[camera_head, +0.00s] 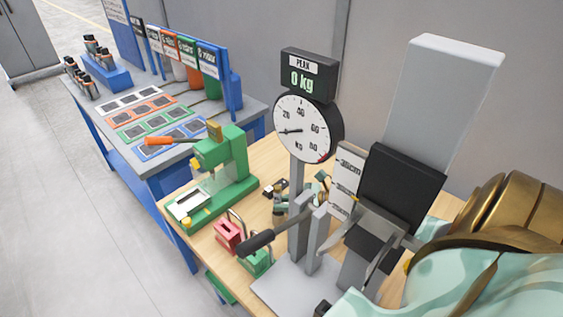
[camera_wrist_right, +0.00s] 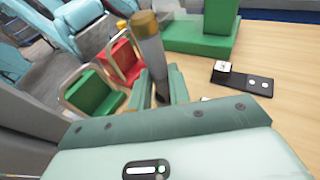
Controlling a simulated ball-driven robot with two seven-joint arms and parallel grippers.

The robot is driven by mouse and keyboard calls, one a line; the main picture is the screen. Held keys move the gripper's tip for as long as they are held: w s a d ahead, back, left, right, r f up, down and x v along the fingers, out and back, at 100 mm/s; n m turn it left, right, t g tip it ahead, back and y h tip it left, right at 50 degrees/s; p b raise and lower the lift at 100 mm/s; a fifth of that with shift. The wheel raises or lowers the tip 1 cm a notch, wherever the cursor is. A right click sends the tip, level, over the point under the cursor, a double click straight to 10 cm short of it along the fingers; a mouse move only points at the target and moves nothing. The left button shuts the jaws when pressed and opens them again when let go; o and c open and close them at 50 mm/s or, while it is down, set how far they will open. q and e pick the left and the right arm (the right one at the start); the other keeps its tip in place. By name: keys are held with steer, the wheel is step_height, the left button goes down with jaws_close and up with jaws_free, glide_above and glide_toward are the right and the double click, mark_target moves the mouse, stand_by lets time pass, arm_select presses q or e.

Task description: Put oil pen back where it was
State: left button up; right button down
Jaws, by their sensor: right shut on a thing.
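In the right wrist view, the oil pen (camera_wrist_right: 150,52) is a grey cylinder with a brown-gold end, slightly tilted. My right gripper (camera_wrist_right: 162,88) is shut on it with its teal fingers. In the head view, the right gripper (camera_head: 281,203) is partly hidden behind the gauge post, over the wooden bench. The pen is too small and covered to make out clearly there. My left gripper is in neither view.
A red box (camera_head: 228,236) and a green box (camera_head: 256,262) with wire handles stand close by. The green press (camera_head: 222,172), gauge stand (camera_head: 301,130) and black lever handle (camera_head: 258,241) crowd the bench. A small black plate (camera_wrist_right: 245,80) lies near the gripper.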

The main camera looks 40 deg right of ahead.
steer(key=shift+f, duration=1.05)
steer(key=shift+f+b, duration=0.15)
steer(key=shift+b, duration=0.15)
steer(key=c, duration=1.3)
jaws_free()
steer(key=shift+s+d+r, duration=0.1)
steer(key=shift+s+r, duration=0.05)
steer(key=shift+r, duration=0.1)
steer(key=v, duration=1.1)
steer(key=shift+s+d+b, duration=0.2)
steer(key=shift+s+b, duration=0.1)
steer(key=shift+r, duration=0.1)
